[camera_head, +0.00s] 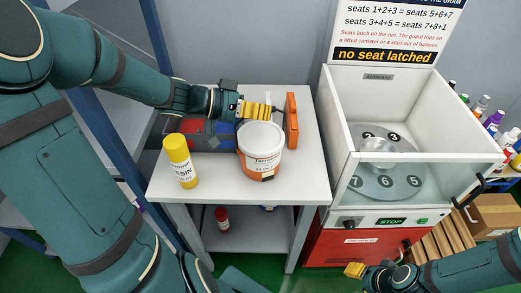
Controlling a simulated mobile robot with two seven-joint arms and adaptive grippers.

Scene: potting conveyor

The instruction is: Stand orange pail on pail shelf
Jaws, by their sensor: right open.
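A tub with a white lid, a label and orange on its lower side, which looks like the orange pail (260,158), stands upright on the small white table (215,178). My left gripper (262,111), with yellow fingers, is just behind the pail's lid; whether it touches the pail or is open cannot be told. My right gripper (354,270) is open, low in front of the machine and away from the pail. No thing is clearly marked as the pail shelf; a lower shelf (250,240) shows under the table.
A yellow resin canister (180,162) stands left of the pail, and an upright orange piece (291,120) is right of it. Blue and red items (200,133) lie behind. A white machine (412,80) with numbered seats stands right. A red canister (222,221) is on the lower shelf.

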